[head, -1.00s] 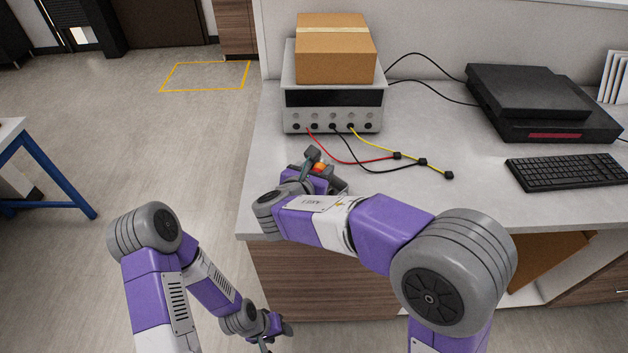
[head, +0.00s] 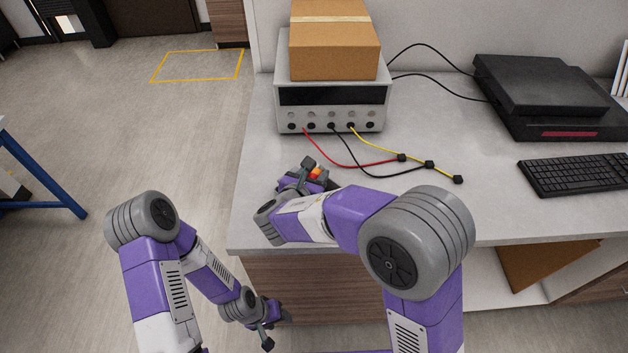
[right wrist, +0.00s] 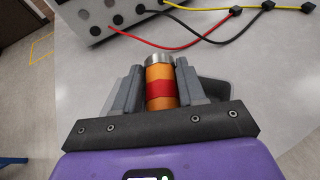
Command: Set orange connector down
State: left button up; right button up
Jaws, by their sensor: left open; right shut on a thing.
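The orange connector (right wrist: 160,85) is a short cylinder with a red band and a grey metal end. My right gripper (right wrist: 160,92) is shut on it, with one finger on each side, in the right wrist view. In the head view the orange connector (head: 316,173) shows as a small orange spot in my right gripper (head: 312,172), over the left part of the grey bench top (head: 480,215). Whether it touches the bench is not clear. My left gripper (head: 268,328) hangs low in front of the bench, open and away from the connector.
A grey instrument box (head: 332,108) with a cardboard box (head: 335,45) on top stands behind the right gripper. Red, black and yellow leads (head: 400,157) run across the bench. A black device (head: 545,95) and a keyboard (head: 575,174) are at the right.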

jog(key=shift+f, duration=0.85)
jog(key=shift+f+b, duration=0.55)
jog(key=shift+b, duration=0.1)
jog(key=o, duration=1.1)
jog(key=shift+c, duration=0.2)
jog(key=shift+r, duration=0.1)
